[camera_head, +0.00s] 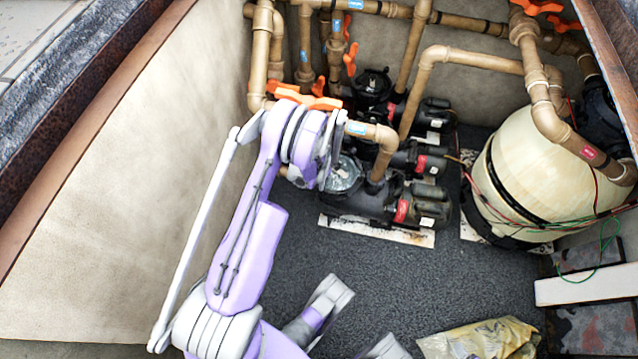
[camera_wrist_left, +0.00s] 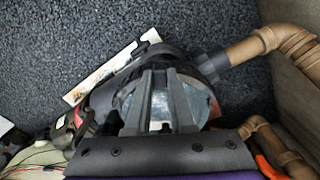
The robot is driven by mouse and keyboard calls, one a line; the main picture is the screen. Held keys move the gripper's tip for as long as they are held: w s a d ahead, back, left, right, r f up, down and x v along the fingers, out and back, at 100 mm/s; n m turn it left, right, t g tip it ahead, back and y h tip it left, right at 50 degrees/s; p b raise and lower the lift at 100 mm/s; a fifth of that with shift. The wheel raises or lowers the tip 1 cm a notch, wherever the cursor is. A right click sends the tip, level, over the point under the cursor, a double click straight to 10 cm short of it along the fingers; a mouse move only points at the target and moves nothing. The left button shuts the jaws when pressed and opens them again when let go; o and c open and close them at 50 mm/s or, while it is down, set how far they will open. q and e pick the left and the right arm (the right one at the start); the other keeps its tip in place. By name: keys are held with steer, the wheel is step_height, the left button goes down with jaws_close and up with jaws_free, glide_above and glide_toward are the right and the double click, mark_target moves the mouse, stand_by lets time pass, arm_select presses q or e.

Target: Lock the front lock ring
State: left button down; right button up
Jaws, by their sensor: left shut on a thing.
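The front pump (camera_head: 375,203) is black, with a clear round lid under the front lock ring (camera_head: 353,168), a dark ring partly hidden by my left arm in the head view. In the left wrist view the clear lid (camera_wrist_left: 203,95) and the dark ring (camera_wrist_left: 190,62) around it lie just beyond the fingers. My left gripper (camera_head: 334,176) is over the lid. In the left wrist view its grey fingers (camera_wrist_left: 160,78) are close together at the lid's middle, shut on part of the ring and lid. The exact contact is hidden, and I cannot tell the ring's turn angle.
More pumps (camera_head: 373,85) stand behind the front one, with tan pipes (camera_head: 385,140) and orange valve handles (camera_head: 310,101) close to my left arm. A cream filter tank (camera_head: 540,165) with loose wires is at right. A bag (camera_head: 482,340) lies at the bottom. Dark floor (camera_head: 400,275) is clear in front.

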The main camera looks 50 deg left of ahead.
arm_select(q)
steer(key=c, duration=0.8)
jaws_free()
step_height(320, 180, up, 11)
steer(key=p, duration=0.2)
steer(key=shift+p, duration=0.4)
